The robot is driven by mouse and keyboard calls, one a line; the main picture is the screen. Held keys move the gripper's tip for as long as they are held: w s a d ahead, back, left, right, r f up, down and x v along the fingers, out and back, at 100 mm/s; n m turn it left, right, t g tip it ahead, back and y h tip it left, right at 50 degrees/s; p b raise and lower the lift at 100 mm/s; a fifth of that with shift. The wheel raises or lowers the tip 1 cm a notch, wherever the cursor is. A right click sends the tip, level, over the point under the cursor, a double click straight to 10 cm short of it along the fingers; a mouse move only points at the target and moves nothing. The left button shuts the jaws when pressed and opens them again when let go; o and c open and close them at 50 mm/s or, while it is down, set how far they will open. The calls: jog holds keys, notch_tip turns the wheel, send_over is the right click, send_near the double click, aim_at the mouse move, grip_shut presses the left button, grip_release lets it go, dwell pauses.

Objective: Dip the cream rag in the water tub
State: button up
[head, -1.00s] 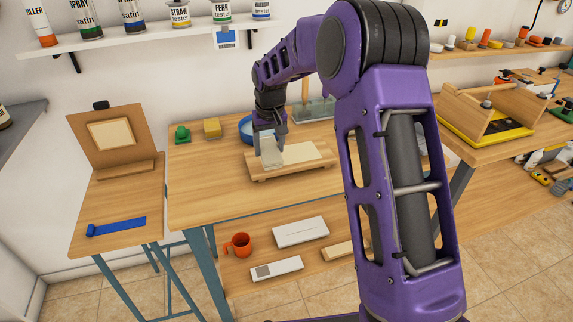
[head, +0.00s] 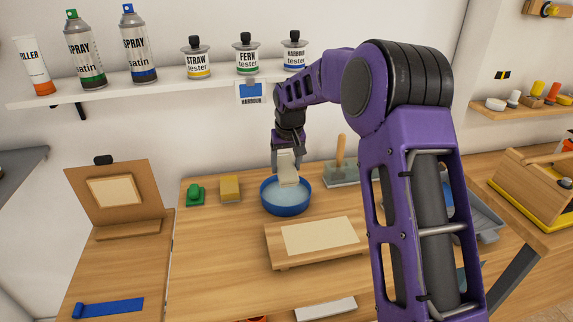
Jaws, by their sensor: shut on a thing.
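The cream rag (head: 287,168) hangs from my gripper (head: 284,155), which is shut on it. The water tub (head: 284,208) is a round blue bowl with pale blue water (head: 285,195), standing on the wooden workbench. The rag is above the tub, toward its back. Its lower end overlaps the water in the picture; I cannot tell whether it touches the surface.
A wooden board (head: 317,241) with a cream panel lies in front of the tub. A yellow sponge (head: 230,188) and a green object (head: 195,195) stand to the left. A grey block with a wooden handle (head: 341,165) stands behind right.

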aim_at(287, 168)
jog(key=shift+w+f, duration=0.1)
jog(key=shift+f+b, duration=1.35)
jog(key=shift+f, duration=0.45)
jog(key=shift+f, duration=0.55)
jog(key=shift+f+b, duration=1)
jog(key=shift+f, duration=0.25)
jog(key=shift+f, duration=0.2)
jog(key=shift+r, duration=0.1)
dwell(0.8)
jog(key=shift+r+p, duration=1.9)
jog(key=shift+r, duration=1)
